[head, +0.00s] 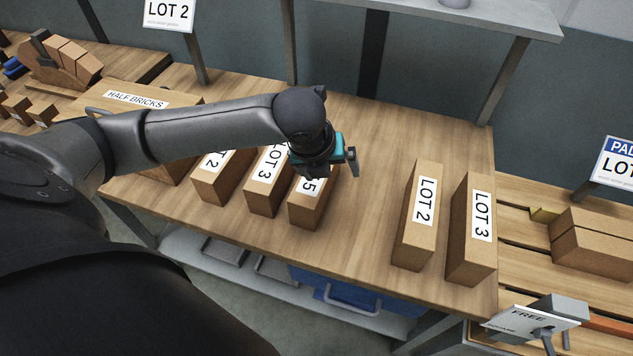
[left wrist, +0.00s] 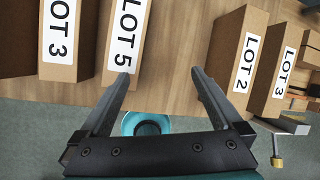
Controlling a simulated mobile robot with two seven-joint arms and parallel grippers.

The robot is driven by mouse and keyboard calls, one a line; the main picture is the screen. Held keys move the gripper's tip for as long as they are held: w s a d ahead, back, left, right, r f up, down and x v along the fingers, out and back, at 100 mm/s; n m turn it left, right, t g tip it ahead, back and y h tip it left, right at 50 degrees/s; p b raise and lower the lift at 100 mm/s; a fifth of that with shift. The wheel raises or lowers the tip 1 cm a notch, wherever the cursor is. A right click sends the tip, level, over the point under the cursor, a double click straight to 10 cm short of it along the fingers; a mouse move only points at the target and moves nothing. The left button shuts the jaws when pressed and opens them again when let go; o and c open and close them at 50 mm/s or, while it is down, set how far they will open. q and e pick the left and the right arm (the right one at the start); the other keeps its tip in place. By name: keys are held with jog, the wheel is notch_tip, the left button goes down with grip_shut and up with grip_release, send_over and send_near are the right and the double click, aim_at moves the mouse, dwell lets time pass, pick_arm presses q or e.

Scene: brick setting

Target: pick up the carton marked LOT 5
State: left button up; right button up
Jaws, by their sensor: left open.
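The carton marked LOT 5 (head: 307,212) is a brown box on the wooden table, the rightmost of a row of three. My left gripper (head: 335,166) is over its far end and hides part of its label in the head view. The carton also shows in the left wrist view (left wrist: 113,72), with its full label readable at the upper left. There my left gripper (left wrist: 160,76) is open and empty. Its left fingertip overlaps the carton's right edge in the picture; I cannot tell whether they touch. The right finger is over by the other LOT 2 carton. My right gripper is not in view.
LOT 3 (head: 262,195) and LOT 2 (head: 218,182) cartons stand close left of LOT 5. Another LOT 2 (head: 418,222) and LOT 3 (head: 470,240) stand farther right. A HALF BRICKS box (head: 160,110) is at the left. Bare tabletop (head: 365,220) lies between the two groups.

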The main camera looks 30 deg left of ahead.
aim_at(316, 184)
pick_arm(q)
jog(key=a+r+m+y, duration=0.1)
jog(key=a+r+m, duration=0.25)
jog(key=a, duration=0.25)
jog(key=x, duration=0.3)
jog(key=b+x, duration=0.1)
jog(key=x, duration=0.6)
jog(key=shift+d+f+b, duration=0.25)
jog(key=shift+f+b, duration=0.05)
jog(key=shift+s+b+x, duration=0.2)
jog(key=shift+b+x, duration=0.05)
jog(key=shift+x, duration=1.05)
jog(key=shift+s+b+x, duration=0.15)
jog(key=shift+b+x, duration=0.05)
jog(key=shift+x, duration=1.05)
jog(key=shift+f, duration=0.1)
jog(key=shift+c, duration=0.2)
grip_shut()
jog(key=shift+w, duration=0.15)
